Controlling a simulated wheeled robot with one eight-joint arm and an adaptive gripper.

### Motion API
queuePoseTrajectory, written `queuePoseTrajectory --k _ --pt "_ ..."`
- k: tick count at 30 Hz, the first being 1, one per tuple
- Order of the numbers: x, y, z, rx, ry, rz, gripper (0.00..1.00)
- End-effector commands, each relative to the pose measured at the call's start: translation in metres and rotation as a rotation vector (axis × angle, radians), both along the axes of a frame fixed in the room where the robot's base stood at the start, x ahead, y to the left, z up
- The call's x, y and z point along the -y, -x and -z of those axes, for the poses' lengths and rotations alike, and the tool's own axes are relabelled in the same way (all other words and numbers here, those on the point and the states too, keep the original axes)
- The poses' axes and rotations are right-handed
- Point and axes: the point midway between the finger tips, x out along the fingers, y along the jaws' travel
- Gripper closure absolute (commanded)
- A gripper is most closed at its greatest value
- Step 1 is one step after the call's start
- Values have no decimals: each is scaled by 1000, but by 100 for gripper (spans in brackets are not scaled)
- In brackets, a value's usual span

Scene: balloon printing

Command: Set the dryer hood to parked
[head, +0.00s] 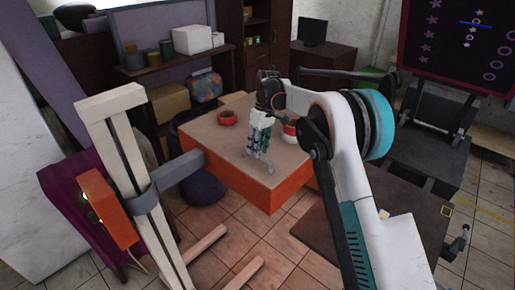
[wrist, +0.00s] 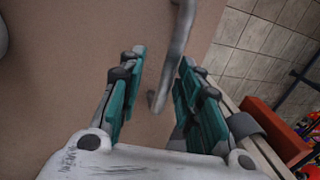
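An orange box with small lit spots (head: 105,207) is mounted on a pale wooden stand (head: 122,145) at the left; I take it for the dryer hood, but cannot be sure. A grey bracket (head: 172,174) clamps the post and points toward the table. The orange box also shows at the right of the wrist view (wrist: 280,128). My gripper (head: 262,148) is over the table, well right of the stand. In the wrist view my gripper (wrist: 158,92) is open, its teal pads apart. A grey curved rod (wrist: 181,45) shows between and beyond them; contact is unclear.
The table (head: 205,135) has a tan top and orange sides. A red pot (head: 227,118) and a red-and-white pot (head: 290,131) stand on it near my gripper. The stand's wooden feet (head: 205,243) lie on the tiled floor. A dark cabinet (head: 420,150) is at the right.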

Motion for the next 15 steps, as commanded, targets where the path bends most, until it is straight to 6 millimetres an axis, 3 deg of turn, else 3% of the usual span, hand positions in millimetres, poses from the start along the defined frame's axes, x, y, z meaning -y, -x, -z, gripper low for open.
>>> queuePoseTrajectory --k 9,15 --pt "-2 1 -2 -3 -1 -1 67" --pt "1 -2 -26 -3 -1 -1 67"
